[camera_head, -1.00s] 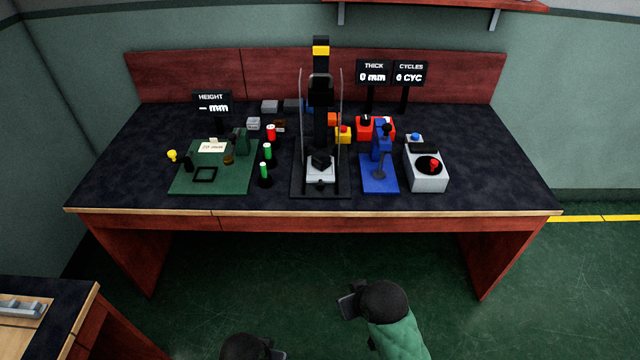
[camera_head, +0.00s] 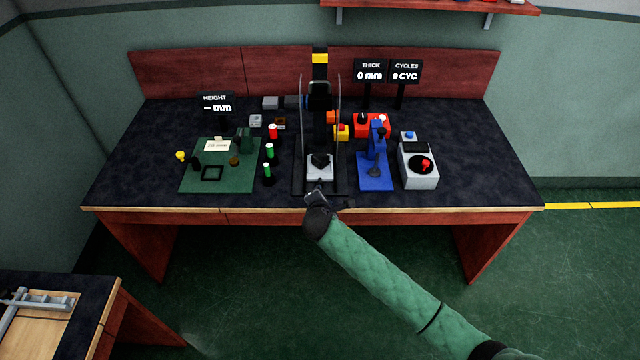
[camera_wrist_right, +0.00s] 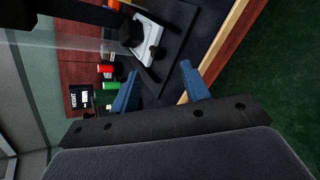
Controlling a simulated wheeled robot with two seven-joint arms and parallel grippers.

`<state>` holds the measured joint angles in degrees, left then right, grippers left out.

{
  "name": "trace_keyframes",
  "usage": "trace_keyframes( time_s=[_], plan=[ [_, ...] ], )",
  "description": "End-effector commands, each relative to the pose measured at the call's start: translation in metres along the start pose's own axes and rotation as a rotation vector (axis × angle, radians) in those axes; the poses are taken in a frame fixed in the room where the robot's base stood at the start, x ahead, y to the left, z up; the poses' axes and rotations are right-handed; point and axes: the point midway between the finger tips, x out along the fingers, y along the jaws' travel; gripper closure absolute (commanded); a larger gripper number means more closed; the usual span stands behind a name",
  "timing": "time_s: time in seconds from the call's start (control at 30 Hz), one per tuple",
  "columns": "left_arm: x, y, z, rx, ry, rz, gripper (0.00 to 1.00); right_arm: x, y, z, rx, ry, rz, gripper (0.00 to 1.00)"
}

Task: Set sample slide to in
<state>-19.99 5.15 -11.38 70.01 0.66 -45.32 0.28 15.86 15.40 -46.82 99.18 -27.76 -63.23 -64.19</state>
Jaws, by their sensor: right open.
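The sample slide appears to be the light grey plate (camera_head: 319,174) with a black piece on top, at the foot of the tall black press (camera_head: 320,110) in the middle of the bench. In the right wrist view the pale plate (camera_wrist_right: 158,40) lies just beyond the fingertips, with a dark round knob (camera_wrist_right: 156,52) at its near end. My right gripper (camera_head: 319,193) is at the bench's front edge, just in front of the plate. Its blue fingers (camera_wrist_right: 161,73) are apart with nothing between them. My left gripper is out of view.
Clear guard panels stand either side of the press. Green and red cylinders (camera_head: 268,152) and a green board (camera_head: 225,182) are to its left. A blue stand (camera_head: 375,182) and a grey box (camera_head: 420,178) are to its right.

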Motion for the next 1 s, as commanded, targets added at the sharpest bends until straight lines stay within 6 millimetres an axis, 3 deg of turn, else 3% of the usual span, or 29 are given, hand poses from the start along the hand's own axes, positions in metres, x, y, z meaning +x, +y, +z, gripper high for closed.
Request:
trace_keyframes(
  time_s=[0.03, 0.2, 0.4, 0.73, 1.0],
  plan=[
    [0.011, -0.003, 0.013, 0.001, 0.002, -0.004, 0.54, 0.007, -0.001, -0.001, -0.115, -0.012, 0.017, 0.54],
    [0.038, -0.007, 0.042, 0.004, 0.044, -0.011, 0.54, 0.022, -0.006, -0.009, -0.517, -0.047, 0.069, 0.54],
    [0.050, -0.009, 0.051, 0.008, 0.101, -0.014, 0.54, 0.029, -0.008, -0.016, -0.851, -0.078, 0.108, 0.54],
    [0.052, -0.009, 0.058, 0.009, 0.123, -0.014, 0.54, 0.039, -0.004, -0.017, -0.990, -0.092, 0.121, 0.54],
    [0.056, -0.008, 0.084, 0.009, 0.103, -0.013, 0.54, 0.076, 0.002, -0.016, -0.988, -0.092, 0.120, 0.54]
  ],
)
